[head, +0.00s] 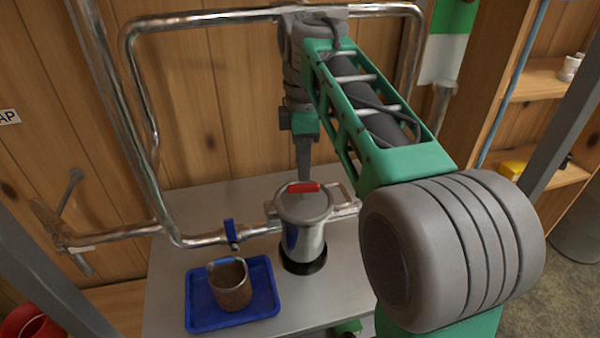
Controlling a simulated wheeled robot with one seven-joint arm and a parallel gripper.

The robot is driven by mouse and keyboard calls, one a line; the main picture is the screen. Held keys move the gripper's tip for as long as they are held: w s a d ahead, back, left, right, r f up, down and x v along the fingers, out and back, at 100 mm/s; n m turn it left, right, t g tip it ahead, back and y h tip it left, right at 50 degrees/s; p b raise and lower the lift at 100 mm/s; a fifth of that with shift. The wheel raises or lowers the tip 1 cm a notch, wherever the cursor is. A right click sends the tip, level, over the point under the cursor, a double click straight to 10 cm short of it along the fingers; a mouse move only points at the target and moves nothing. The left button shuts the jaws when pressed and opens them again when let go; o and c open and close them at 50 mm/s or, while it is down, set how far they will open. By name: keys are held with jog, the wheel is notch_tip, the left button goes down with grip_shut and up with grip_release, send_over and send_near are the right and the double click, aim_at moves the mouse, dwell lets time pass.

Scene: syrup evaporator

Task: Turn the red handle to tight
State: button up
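The red handle (304,187) is a short bar lying across the lid of a silver metal canister (303,243). The canister stands upright on a dark round base on the grey table, joined to the pipes at its sides. My gripper (304,176) points straight down from above, its tip right at the back edge of the red handle in the picture. I see the fingers edge-on, so I cannot tell whether they are open, shut or touching the handle. No marking for tight is readable on the lid.
Shiny pipes frame the canister behind and at both sides. A blue valve lever (231,232) sits on the lower left pipe. Below it a brown cup (230,290) stands in a blue tray (200,318). Wooden shelves (545,82) are at the right.

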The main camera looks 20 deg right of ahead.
aim_at(303, 184)
notch_tip(303, 184, down, 5)
jog(key=shift+w+d+f, duration=0.1)
jog(key=shift+d+f, duration=0.05)
jog(key=shift+c, duration=0.2)
grip_shut()
dwell(0.4)
